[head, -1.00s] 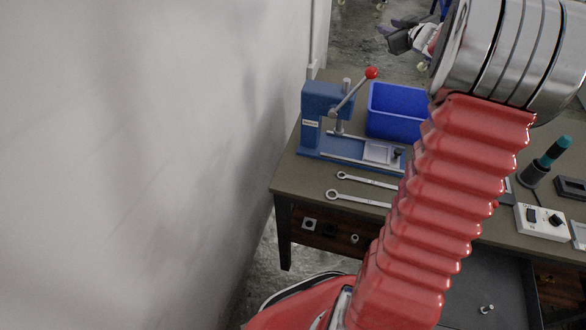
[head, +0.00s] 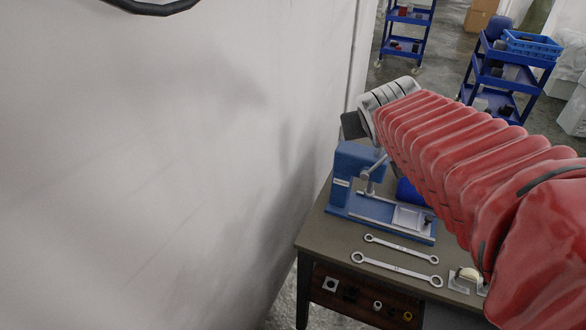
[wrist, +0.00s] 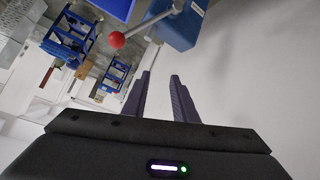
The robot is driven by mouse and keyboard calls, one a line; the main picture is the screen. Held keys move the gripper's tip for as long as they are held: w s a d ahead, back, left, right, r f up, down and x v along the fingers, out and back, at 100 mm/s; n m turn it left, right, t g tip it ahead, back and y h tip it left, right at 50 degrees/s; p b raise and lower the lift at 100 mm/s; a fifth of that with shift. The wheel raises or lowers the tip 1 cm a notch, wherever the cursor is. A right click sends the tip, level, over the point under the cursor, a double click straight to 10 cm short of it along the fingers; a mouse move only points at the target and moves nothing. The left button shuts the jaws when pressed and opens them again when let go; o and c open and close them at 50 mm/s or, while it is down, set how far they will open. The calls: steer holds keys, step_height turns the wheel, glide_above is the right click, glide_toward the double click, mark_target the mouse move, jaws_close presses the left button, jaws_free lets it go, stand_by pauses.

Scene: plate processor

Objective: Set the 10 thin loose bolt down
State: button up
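No loose bolt can be made out in either current view. In the wrist view, the two dark fingers of my gripper (wrist: 160,75) stand apart with a clear gap, and I see nothing held between them. They point up past a lever with a red ball knob (wrist: 117,40) on a blue press. In the head view, my red arm reaches left across the table, its silver wrist above the blue press (head: 345,185). The fingers are hidden there.
The dark table (head: 318,232) holds two wrenches (head: 397,268) in front of the press. A blue bin (head: 408,193) is mostly behind my arm. Small fittings (head: 377,305) show in a brown front compartment. A wall rises at left; blue carts (head: 505,75) stand behind.

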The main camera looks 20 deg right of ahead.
steer(key=s+a+f+n+g+y, duration=0.1)
steer(key=s+a+f, duration=0.3)
steer(key=s+a, duration=0.5)
steer(key=s+a+f+n+g+y, duration=0.1)
steer(key=s+a+f+y, duration=0.3)
steer(key=s+a, duration=0.4)
steer(key=shift+s+a+f+g, duration=0.35)
steer(key=shift+s+f+g, duration=0.15)
steer(key=shift+g, duration=0.4)
